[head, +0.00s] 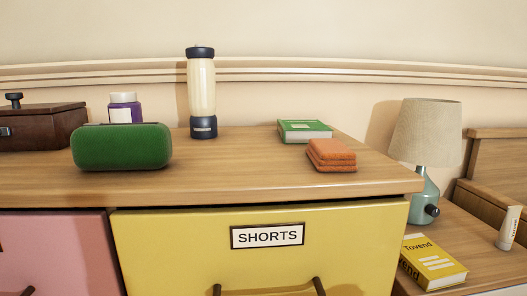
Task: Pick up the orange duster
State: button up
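The orange duster (332,155) looks like a folded, layered cloth. In the head view it lies on the wooden dresser top (240,180), near the right end and close to the front edge. It lies just in front of a green book (304,131), and nothing covers it. My gripper is not in view.
On the dresser stand a green case (121,147), a purple-labelled jar (124,108), a tall cream and navy bottle (201,94) and a dark wooden box (42,127). A lamp (425,140) and a yellow book (433,262) are on the lower surface at right. The dresser top's front middle is clear.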

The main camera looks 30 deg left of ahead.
aim_at(327, 155)
jog(key=i+j+u, duration=0.1)
jog(key=u, duration=0.35)
jog(key=i+j+u, duration=0.15)
jog(key=u, duration=0.3)
jog(key=i+u, duration=0.15)
jog(key=u, duration=0.3)
